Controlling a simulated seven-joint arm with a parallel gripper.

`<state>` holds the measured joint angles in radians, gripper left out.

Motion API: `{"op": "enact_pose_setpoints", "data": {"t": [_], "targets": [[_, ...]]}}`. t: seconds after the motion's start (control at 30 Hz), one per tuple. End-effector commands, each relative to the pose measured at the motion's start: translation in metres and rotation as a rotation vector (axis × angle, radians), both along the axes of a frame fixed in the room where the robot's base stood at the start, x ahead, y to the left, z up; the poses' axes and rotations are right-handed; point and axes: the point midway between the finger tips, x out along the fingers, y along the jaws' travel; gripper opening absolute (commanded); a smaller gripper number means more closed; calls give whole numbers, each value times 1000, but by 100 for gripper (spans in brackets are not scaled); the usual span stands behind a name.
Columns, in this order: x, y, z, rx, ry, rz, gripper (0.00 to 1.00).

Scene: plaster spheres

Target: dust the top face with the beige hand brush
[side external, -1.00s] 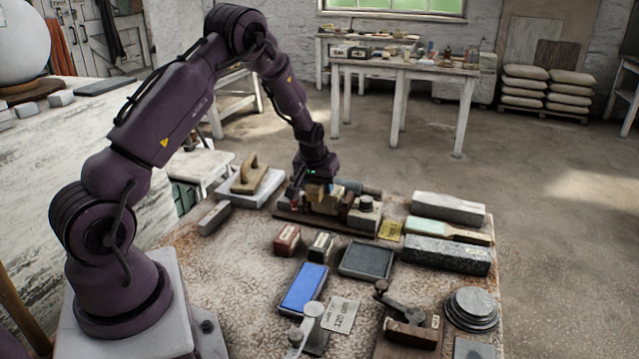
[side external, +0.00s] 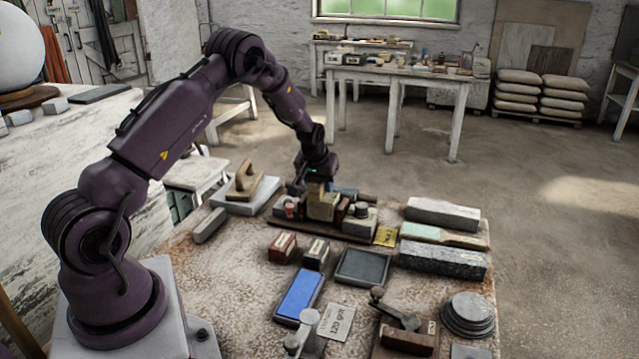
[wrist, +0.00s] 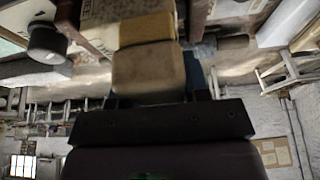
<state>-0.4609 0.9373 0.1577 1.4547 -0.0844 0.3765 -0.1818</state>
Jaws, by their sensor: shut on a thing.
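My gripper (side external: 317,181) is shut on a beige block-like piece, which I take to be the hand brush (wrist: 148,70). In the wrist view it fills the space in front of the jaws, and the fingertips are largely hidden. In the side view the brush (side external: 316,189) is a small tan shape under the gripper. Just below it is a pale, boxy block (side external: 322,207) among the pieces on a dark board (side external: 300,228). I cannot tell whether the brush touches it. The bristles are not clearly visible.
A grey cylinder-topped block (side external: 360,215) stands close on the right of the board. A wooden float (side external: 245,184) lies on a pale slab at the left. A blue block (side external: 298,297), a dark tray (side external: 362,267) and a speckled stone bar (side external: 442,261) lie in front and right.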

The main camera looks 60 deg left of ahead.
Motion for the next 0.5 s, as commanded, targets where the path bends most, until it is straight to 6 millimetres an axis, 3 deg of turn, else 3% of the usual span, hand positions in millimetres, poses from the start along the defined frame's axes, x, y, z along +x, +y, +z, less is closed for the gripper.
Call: {"op": "enact_pose_setpoints", "data": {"t": [0.5], "targets": [[-18,-19,0,0,0,0,23]]}}
